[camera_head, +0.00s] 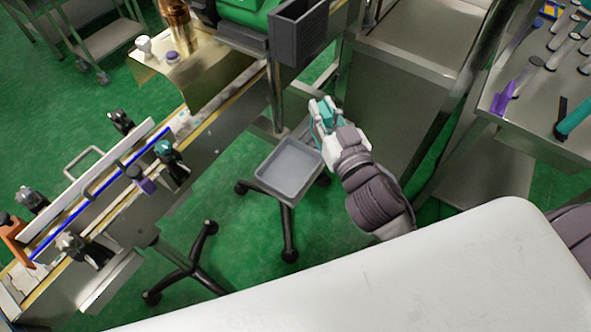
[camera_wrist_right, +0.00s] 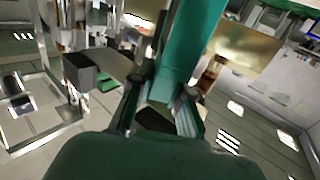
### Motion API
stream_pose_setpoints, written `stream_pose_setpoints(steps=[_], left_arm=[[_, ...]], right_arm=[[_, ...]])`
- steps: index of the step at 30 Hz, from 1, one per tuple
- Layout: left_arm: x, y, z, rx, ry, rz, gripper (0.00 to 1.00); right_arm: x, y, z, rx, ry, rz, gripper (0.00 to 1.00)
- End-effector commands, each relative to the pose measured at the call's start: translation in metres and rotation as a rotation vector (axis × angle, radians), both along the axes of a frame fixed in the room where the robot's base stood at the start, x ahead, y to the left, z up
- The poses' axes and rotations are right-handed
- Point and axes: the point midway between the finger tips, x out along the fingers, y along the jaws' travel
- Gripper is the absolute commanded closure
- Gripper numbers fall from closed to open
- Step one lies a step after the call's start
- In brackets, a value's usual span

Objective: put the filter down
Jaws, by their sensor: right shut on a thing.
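My right gripper (camera_head: 322,112) is above the floor, just beyond the upper right corner of a grey tray. It is shut on a teal filter (camera_head: 327,117), which is partly hidden by the fingers. In the right wrist view the filter (camera_wrist_right: 192,50) is a long, flat-sided teal piece between the two dark fingers (camera_wrist_right: 160,110), reaching up out of the picture. My left gripper is not in view.
The shallow grey tray (camera_head: 290,185) stands on a wheeled base. A conveyor (camera_head: 205,150) with clamps runs along the left. A steel cabinet (camera_head: 385,100) is close behind the gripper. A steel table (camera_head: 510,105) with purple, teal and grey tools is at the right.

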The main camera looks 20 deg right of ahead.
Motion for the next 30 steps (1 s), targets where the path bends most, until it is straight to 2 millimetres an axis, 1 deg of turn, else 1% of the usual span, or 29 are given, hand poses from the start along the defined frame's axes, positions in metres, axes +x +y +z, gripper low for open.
stream_pose_setpoints(steps=[1, 8, 11, 14, 15, 17, 21, 24, 27, 30], left_arm=[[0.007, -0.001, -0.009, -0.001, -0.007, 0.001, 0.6], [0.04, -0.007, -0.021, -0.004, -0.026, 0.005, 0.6], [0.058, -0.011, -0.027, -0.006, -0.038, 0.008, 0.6], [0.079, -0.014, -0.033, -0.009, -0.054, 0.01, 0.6], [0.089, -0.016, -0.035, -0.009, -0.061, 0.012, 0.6], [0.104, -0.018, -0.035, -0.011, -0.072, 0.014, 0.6], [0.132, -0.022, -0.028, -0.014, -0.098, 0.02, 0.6], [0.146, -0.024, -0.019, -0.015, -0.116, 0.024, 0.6], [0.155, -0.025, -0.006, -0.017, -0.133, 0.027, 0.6], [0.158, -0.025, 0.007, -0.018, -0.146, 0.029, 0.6]], right_arm=[[0.001, -0.001, -0.012, -0.002, -0.002, 0.005, 1.0], [0.007, -0.005, -0.041, 0.0, -0.003, 0.032, 1.0], [0.01, -0.007, -0.059, -0.001, -0.002, 0.048, 1.0], [0.014, -0.01, -0.082, 0.0, -0.003, 0.069, 1.0], [0.016, -0.011, -0.094, 0.0, -0.004, 0.079, 1.0], [0.02, -0.013, -0.111, -0.001, -0.005, 0.096, 1.0], [0.026, -0.018, -0.148, -0.002, -0.005, 0.135, 1.0], [0.031, -0.021, -0.172, -0.002, -0.004, 0.163, 1.0], [0.035, -0.024, -0.192, -0.003, -0.004, 0.188, 1.0], [0.038, -0.026, -0.207, -0.005, -0.005, 0.208, 1.0]])
